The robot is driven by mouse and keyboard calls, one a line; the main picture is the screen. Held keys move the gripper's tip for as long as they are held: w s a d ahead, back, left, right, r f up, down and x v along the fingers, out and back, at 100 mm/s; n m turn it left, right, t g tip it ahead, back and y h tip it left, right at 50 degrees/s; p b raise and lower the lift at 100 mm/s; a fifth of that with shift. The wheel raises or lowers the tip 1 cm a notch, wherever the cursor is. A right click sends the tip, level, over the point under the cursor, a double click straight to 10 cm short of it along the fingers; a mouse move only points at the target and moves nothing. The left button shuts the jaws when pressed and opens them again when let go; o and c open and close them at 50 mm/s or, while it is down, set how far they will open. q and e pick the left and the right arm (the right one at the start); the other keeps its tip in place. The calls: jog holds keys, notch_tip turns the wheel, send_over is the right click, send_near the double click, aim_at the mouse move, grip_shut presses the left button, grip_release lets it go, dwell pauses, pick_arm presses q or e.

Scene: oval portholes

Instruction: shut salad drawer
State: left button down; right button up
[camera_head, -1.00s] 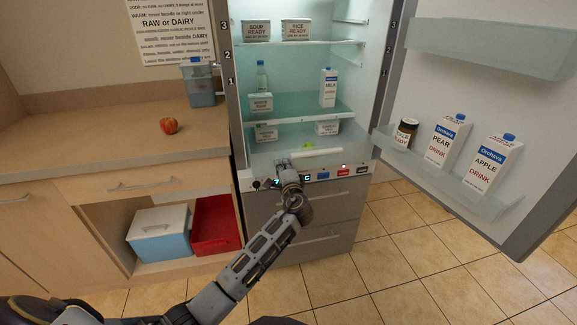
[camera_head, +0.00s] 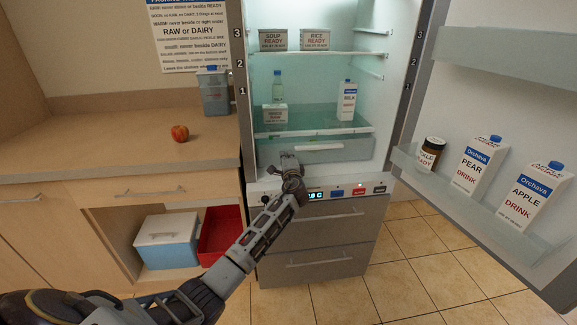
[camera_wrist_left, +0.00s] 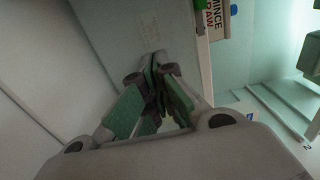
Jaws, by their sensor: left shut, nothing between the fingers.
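The salad drawer (camera_head: 325,150) is the pale, see-through drawer at the bottom of the open fridge. Its front, with a light handle bar, sits back under the lowest glass shelf, and its contents are hidden. I cannot tell whether a small gap remains. My left gripper (camera_head: 289,158) is shut and empty, at the left part of the drawer front. In the left wrist view the shut fingertips (camera_wrist_left: 154,66) point at a pale panel; whether they touch it is unclear. My right gripper is not in view.
The fridge door (camera_head: 440,110) stands open at right, with a jar (camera_head: 429,155) and two drink cartons. A milk carton (camera_head: 346,102), bottle (camera_head: 278,88) and tub (camera_head: 275,114) stand on the lowest shelf. A counter with an apple (camera_head: 180,133) is at left.

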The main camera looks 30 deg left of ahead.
aim_at(285, 150)
pick_arm(q)
jog(key=b+x, duration=0.1)
jog(key=x, duration=0.3)
jog(key=shift+w+f, duration=0.1)
jog(key=shift+w+a, duration=0.1)
jog(key=shift+r, duration=0.3)
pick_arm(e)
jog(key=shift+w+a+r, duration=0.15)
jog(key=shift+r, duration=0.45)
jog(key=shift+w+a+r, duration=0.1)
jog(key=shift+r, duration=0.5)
pick_arm(q)
jog(key=shift+a+r, duration=0.1)
jog(key=shift+r, duration=0.05)
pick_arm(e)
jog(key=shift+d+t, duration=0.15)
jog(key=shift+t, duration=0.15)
